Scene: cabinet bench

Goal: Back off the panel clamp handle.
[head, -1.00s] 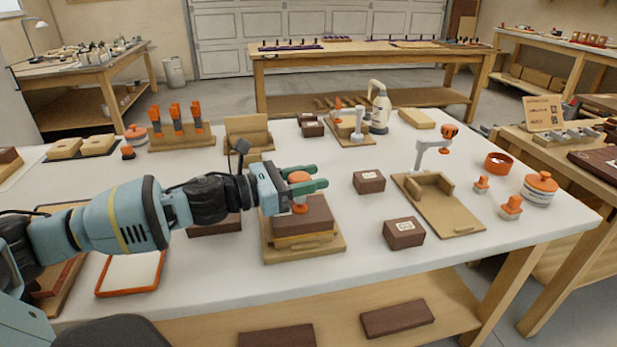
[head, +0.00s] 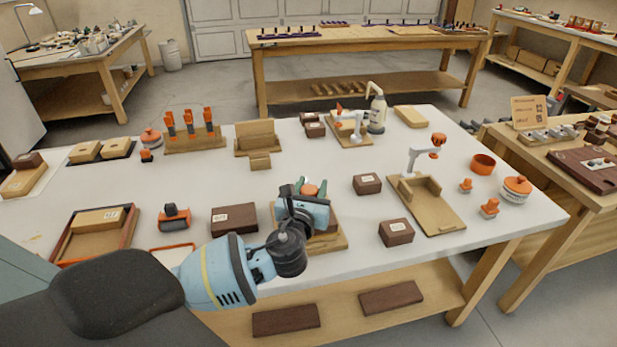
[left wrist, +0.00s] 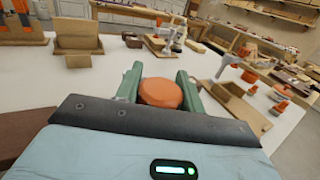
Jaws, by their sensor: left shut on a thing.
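The orange clamp handle (head: 309,190) stands above a wooden fixture (head: 334,243) near the front middle of the bench. In the left wrist view the handle (left wrist: 160,93) shows as a round orange knob between the two green fingers. My left gripper (head: 310,186) is shut on the handle, with a finger on either side, pointing away from me toward the back of the bench. The gripper body hides most of the fixture and the dark brown panel in it. My right gripper is not in view.
A dark brown block (head: 234,219) lies just left of the fixture. Small brown boxes (head: 396,232) and an open wooden fixture with an orange-knobbed clamp (head: 427,203) stand to the right. A rack of orange-handled tools (head: 194,138) is at the back left.

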